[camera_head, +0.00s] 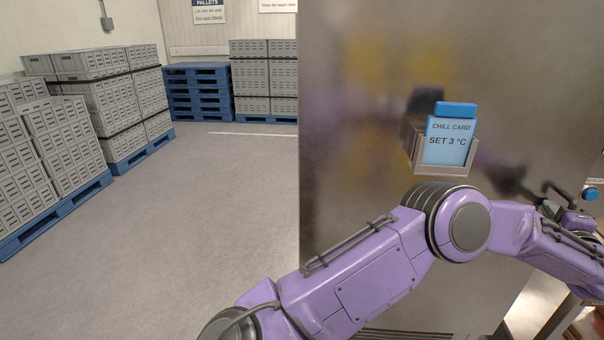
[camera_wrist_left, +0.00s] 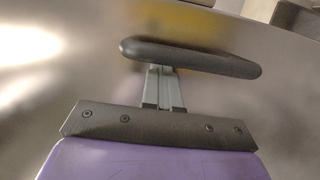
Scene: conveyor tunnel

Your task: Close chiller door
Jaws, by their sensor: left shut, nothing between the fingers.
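The chiller door (camera_head: 370,250) looks like the large upright brushed-metal panel filling the right half of the head view. How far it stands open I cannot tell. My left arm crosses in front of it, and my left gripper (camera_head: 578,222) is small at the right edge. In the left wrist view the gripper's grey fingers (camera_wrist_left: 164,88) are shut together with nothing between them, close to a shiny metal surface. A dark rounded bar (camera_wrist_left: 190,58), which looks like a handle, crosses at the fingertips and hides them. Contact is unclear. My right gripper is not in view.
A blue chill card (camera_head: 447,143) reading "SET 3 °C" sits in a holder on the panel. Grey crates (camera_head: 115,95) on blue pallets line the left wall. Stacked blue pallets (camera_head: 198,92) stand at the back. The floor (camera_head: 220,190) between is clear.

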